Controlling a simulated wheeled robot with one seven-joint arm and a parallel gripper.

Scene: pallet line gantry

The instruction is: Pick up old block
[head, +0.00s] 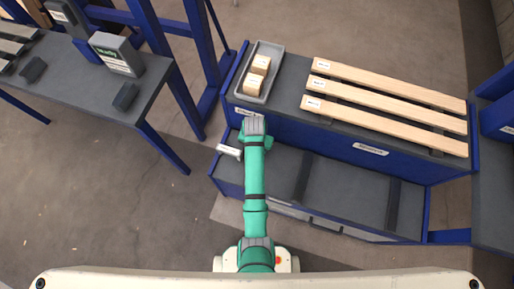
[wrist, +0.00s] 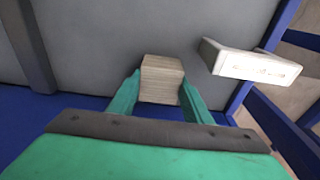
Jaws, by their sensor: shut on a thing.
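A weathered, grey-brown wooden block (wrist: 161,70) sits between the two green fingers of my gripper (wrist: 161,92) in the wrist view. The fingers are closed against its sides. Behind it is the dark grey lower deck (wrist: 95,40), which also shows in the head view (head: 340,190). I cannot tell whether the block touches the deck or hangs above it. In the head view my arm reaches over the left end of the blue bench and hides the block and the fingertips.
A white labelled plate (wrist: 245,64) stands right of the block; it also shows in the head view (head: 229,151). A grey tray (head: 274,54) on the upper shelf holds two light wooden blocks. Three planks (head: 390,82) lie to its right. A side table (head: 80,95) stands left.

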